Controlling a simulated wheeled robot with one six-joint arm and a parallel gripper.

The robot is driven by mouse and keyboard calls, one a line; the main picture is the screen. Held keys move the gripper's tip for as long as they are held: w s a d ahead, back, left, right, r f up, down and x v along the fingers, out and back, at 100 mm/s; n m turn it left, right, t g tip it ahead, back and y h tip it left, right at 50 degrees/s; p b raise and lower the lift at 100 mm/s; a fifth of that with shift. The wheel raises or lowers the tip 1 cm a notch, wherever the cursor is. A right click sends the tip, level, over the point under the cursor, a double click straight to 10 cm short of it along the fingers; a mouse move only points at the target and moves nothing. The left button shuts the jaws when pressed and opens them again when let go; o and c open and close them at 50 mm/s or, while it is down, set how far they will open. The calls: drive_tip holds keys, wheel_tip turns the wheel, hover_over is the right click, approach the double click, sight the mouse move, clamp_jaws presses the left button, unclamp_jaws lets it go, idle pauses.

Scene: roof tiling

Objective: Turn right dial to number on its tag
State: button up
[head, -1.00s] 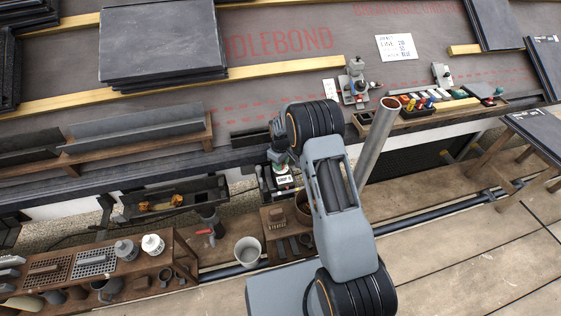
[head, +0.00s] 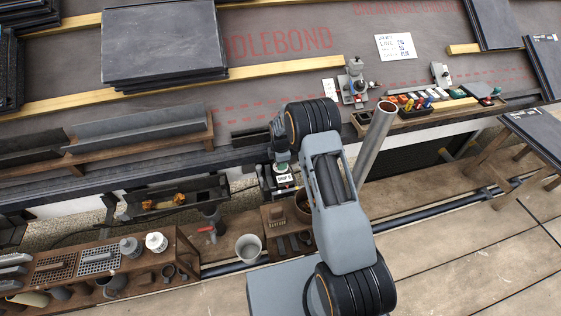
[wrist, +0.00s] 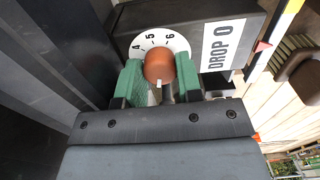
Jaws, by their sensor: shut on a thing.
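The dial is a copper-brown round knob (wrist: 160,64) on a white number plate (wrist: 153,39) in the wrist view. The plate shows 4, 5 and 6 on its far side; its near side is hidden by my gripper. A pale mark on the knob's near side points towards my gripper. My gripper (wrist: 158,76) is shut on the knob, with a green pad on each side. A white tag (wrist: 222,45) reading DROP 0 sits right of the dial; it also shows in the head view (head: 284,177). In the head view my gripper (head: 281,163) mostly hides the dial.
In the head view a bucket (head: 248,247) stands below left of my gripper. A tool bench (head: 100,262) stands at lower left. A grey pipe (head: 376,140) leans close right of my arm. Dark slates (head: 158,45) lie stacked on the roof.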

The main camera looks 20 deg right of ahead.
drive_tip(key=n, duration=0.3)
drive_tip(key=shift+n, duration=0.3)
drive_tip(key=shift+n+p, duration=0.35)
drive_tip(key=shift+n, duration=1.45)
drive_tip(key=o, duration=0.9)
drive_tip(key=shift+o, duration=0.2)
drive_tip(key=shift+r, duration=0.1)
